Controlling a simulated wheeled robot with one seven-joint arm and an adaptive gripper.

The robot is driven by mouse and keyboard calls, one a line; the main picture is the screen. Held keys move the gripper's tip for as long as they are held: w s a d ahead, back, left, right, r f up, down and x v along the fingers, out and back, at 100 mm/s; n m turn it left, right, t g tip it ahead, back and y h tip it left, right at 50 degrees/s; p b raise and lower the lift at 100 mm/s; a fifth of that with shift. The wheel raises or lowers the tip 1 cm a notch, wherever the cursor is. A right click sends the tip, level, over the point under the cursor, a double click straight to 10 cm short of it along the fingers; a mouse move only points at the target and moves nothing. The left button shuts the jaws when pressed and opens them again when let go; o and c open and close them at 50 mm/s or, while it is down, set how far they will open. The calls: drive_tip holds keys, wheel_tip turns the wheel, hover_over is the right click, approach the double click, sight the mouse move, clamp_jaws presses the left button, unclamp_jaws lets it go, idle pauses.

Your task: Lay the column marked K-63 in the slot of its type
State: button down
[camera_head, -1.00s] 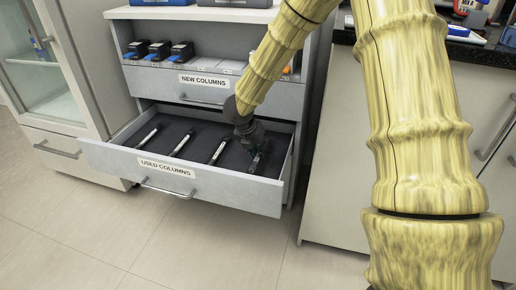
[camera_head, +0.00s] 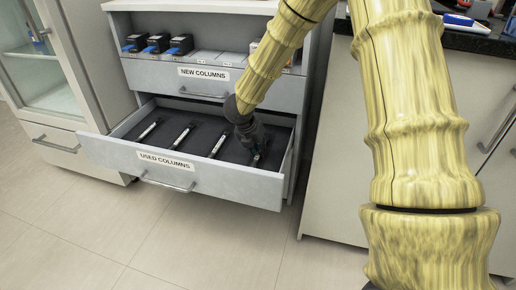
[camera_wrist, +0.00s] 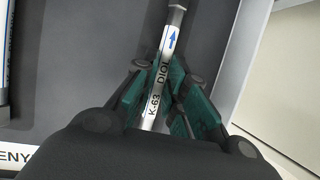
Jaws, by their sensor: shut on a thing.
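The column marked K-63 (camera_wrist: 169,42) is a thin white tube with a grey end fitting, a blue arrow and the word DIOL. It lies between the green fingers of my gripper (camera_wrist: 168,82), which is shut on it. In the head view my gripper (camera_head: 257,154) is down in the right end of the open drawer marked USED COLUMNS (camera_head: 215,185), and the held column is mostly hidden there. I cannot tell whether the column touches the drawer floor. The label of the slot under it is not visible.
Several used columns lie in the drawer, the nearest (camera_head: 218,145) left of my gripper. A label ending in ENY- (camera_wrist: 14,157) shows in the wrist view. The drawer's right wall (camera_wrist: 243,62) is close.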

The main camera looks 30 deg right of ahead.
drive_tip(key=shift+f, duration=0.25)
drive_tip(key=c, duration=1.4)
unclamp_jaws()
drive_tip(key=shift+o, duration=0.2)
drive_tip(key=v, duration=1.2)
